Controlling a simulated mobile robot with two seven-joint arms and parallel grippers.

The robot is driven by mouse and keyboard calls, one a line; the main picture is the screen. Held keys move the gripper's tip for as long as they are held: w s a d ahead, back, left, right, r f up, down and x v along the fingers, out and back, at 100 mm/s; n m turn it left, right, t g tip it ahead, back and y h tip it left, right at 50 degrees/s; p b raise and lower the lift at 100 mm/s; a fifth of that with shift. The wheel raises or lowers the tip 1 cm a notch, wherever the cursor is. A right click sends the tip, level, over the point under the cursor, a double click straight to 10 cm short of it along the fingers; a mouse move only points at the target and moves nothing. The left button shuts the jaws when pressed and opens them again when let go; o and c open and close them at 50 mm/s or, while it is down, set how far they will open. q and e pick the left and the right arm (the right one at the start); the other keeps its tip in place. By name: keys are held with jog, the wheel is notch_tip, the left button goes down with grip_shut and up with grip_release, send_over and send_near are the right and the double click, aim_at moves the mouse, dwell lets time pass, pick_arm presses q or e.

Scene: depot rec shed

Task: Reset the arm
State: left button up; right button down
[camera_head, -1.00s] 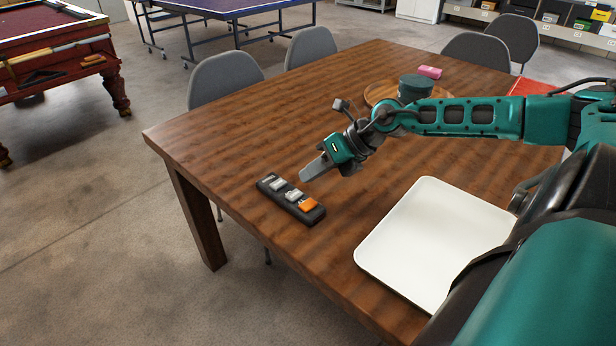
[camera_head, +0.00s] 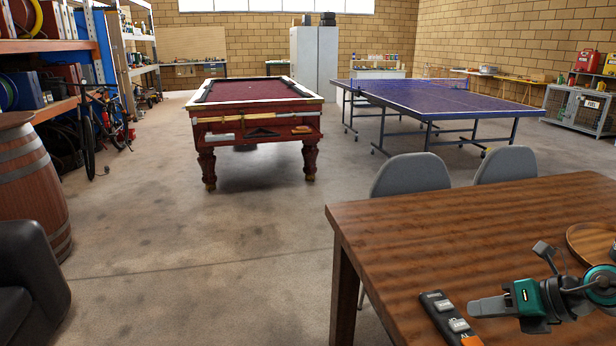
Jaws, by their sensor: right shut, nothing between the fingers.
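My right gripper (camera_head: 488,307) is at the lower right, above the wooden table (camera_head: 420,232). It is shut and empty, its fingers pointing left. A black power strip or switch block (camera_head: 436,308) with grey and orange parts lies on the table just left of the fingertips. Its near end is cut off by the bottom edge of the picture. I cannot tell from this view whether the fingertips touch it. Most of my right arm is outside the picture. My left gripper is not in view.
A round wooden tray (camera_head: 578,240) lies on the table at the right edge. Two grey chairs (camera_head: 410,174) stand behind the table. A pool table (camera_head: 258,120) and a blue table tennis table (camera_head: 440,98) stand farther back. A barrel (camera_head: 35,185) and shelves are at left. Open floor lies between.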

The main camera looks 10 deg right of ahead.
jog(key=w+a+r+m+t+h, duration=0.2)
jog(key=a+m+t, duration=0.7)
jog(key=m, duration=0.4)
jog(key=s+a+f+m+g+h, duration=0.1)
jog(key=s+a+f+m+g, duration=0.25)
jog(key=s+m, duration=0.4)
jog(key=s+a+f+m+g+h, duration=0.2)
jog(key=s+f+m+g, duration=0.3)
jog(key=s, duration=0.3)
jog(key=s+a+f+m+g+h, duration=0.1)
jog(key=s+a+f+m+g, duration=0.2)
jog(key=s+m, duration=0.4)
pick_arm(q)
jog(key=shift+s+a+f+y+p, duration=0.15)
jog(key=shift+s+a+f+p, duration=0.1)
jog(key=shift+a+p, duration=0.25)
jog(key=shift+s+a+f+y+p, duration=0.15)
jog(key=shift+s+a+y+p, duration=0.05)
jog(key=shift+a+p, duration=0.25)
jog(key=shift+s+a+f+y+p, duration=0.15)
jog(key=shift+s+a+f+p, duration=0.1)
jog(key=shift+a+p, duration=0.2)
pick_arm(e)
jog(key=w+a+f+t+y, duration=0.1)
jog(key=w+a+f+t, duration=0.1)
jog(key=w+f+t, duration=0.4)
jog(key=shift+w+a+f+y, duration=0.15)
jog(key=shift+w+y, duration=0.15)
jog(key=shift+w, duration=0.3)
